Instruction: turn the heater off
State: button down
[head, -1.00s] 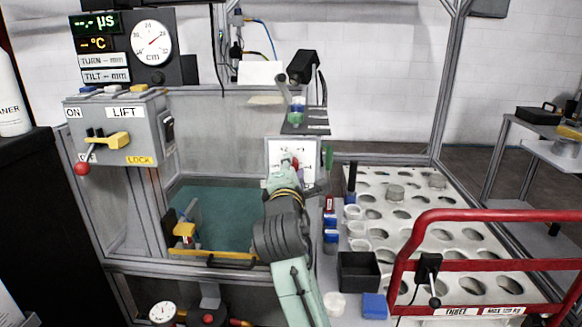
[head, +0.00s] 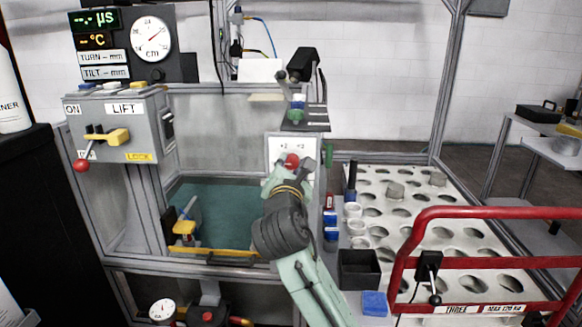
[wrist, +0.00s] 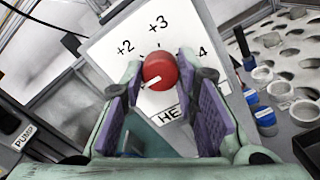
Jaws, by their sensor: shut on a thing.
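The heater's white panel (head: 279,146) stands at the right end of the tank, with a red knob (head: 291,160) on its face. In the wrist view the panel (wrist: 111,49) shows +2, +3 and a partly covered 4, with a label beginning "HE" below. The red knob (wrist: 160,68) is between my fingers, its white pointer mark slanting to the lower left. My gripper (wrist: 162,82) is shut on the knob. It also shows in the head view (head: 289,170), in front of the panel. The rest of the scale is hidden by my fingers.
A LIFT box (head: 120,130) with yellow and red-ended levers is at left. Right of my arm are white cups (head: 352,211), a black bin (head: 359,268), a blue block (head: 374,303) and a white holed rack (head: 410,222). A red rail (head: 480,214) crosses the right front.

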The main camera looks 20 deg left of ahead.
jog(key=shift+f, duration=0.15)
jog(key=c, duration=1.2)
grip_release()
jog(key=shift+c, duration=0.2)
jog(key=v, duration=0.7)
jog(key=shift+s, duration=0.3)
jog(key=shift+d, duration=0.1)
